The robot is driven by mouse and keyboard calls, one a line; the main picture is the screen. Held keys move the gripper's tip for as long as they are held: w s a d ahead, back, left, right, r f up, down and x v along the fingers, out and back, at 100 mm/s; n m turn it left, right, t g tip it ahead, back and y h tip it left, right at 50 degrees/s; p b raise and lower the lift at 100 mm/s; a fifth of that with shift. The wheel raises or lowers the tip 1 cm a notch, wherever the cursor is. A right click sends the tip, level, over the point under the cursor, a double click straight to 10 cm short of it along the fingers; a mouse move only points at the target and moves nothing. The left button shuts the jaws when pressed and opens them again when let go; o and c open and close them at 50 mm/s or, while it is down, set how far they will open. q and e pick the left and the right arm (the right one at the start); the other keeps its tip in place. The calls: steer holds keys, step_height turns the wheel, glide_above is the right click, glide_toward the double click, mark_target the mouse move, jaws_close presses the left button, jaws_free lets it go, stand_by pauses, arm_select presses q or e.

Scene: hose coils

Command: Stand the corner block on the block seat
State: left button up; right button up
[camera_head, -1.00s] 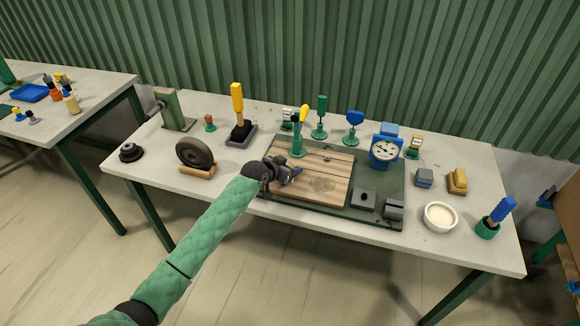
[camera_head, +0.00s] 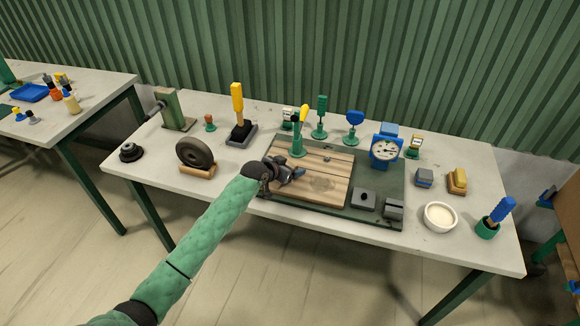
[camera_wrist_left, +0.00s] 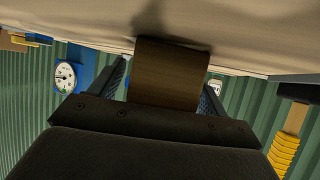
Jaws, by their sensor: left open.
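My left gripper (camera_head: 288,174) is low over the left part of the wooden board in the head view. In the left wrist view its two dark fingers stand apart, and a brown block (camera_wrist_left: 168,75) shows between them, with a pale surface and a shadow beyond it. It may be the corner block; I cannot tell whether the fingers touch it. In the head view my gripper and wrist largely hide it. I cannot tell for certain which thing is the block seat; a dark grey flat block with a knob (camera_head: 363,199) sits on the green mat. My right gripper is out of view.
The wooden board (camera_head: 325,178) lies on the green mat (camera_head: 385,180). A green post with a yellow lever (camera_head: 297,140) stands behind my gripper. A blue gauge (camera_head: 385,151) and a white bowl (camera_head: 440,216) are to the right, a black wheel (camera_head: 195,153) to the left.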

arm_select(q)
steer(key=shift+p+v, duration=2.5)
steer(key=shift+v, duration=1.4)
steer(key=shift+s, duration=0.1)
steer(key=shift+a, duration=0.1)
steer(key=shift+s+a+r+b, duration=0.1)
steer(key=shift+s+a+b, duration=0.15)
steer(key=shift+s+b, duration=0.1)
steer(key=b+v, duration=0.2)
steer(key=v, duration=0.5)
steer(key=shift+b, duration=0.35)
steer(key=shift+w+d, duration=0.1)
